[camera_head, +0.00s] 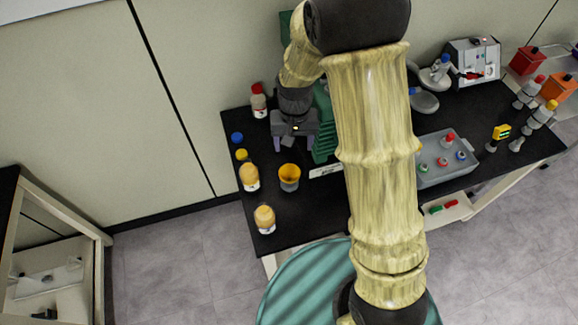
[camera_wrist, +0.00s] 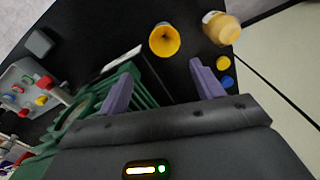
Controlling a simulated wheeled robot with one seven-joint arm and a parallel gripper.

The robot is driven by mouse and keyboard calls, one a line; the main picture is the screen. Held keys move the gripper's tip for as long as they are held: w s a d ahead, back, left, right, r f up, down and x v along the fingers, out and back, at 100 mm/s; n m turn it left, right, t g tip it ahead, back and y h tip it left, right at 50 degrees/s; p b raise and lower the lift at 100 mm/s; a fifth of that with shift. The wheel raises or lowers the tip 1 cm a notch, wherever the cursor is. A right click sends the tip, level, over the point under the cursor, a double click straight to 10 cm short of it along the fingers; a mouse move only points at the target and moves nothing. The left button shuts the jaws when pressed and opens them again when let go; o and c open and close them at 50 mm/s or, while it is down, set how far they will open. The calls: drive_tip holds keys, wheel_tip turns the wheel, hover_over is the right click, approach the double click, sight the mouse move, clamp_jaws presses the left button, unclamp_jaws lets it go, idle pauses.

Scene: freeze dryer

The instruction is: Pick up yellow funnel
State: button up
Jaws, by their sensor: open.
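The yellow funnel (camera_head: 289,172) stands on the black table with its wide mouth up, seeming to rest in a grey holder or vessel. In the wrist view the yellow funnel (camera_wrist: 165,40) lies beyond my fingertips, a little left of the gap between them. My gripper (camera_head: 294,146) is above the table, behind the funnel in the head view. In the wrist view my gripper (camera_wrist: 158,82) shows two purple fingers spread wide, with nothing between them. The fingers are apart from the funnel.
A bottle with yellowish contents (camera_head: 250,177) stands close left of the funnel, and another bottle (camera_head: 265,219) stands near the front edge. Blue (camera_head: 237,138) and yellow caps (camera_head: 242,155) lie behind. A green rack (camera_head: 324,137) is beside my gripper. A grey bin (camera_head: 446,160) holds small coloured items.

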drive_tip(key=shift+w+a+f, duration=0.4)
drive_tip(key=shift+w+a, duration=0.05)
drive_tip(key=p, duration=0.3)
hover_over(289, 178)
wheel_tip(289, 178, down, 12)
drive_tip(key=shift+s+d+f, duration=0.1)
drive_tip(key=shift+d, duration=0.05)
idle(0.3)
drive_tip(key=shift+f+p, duration=0.95)
drive_tip(key=shift+f, duration=1.65)
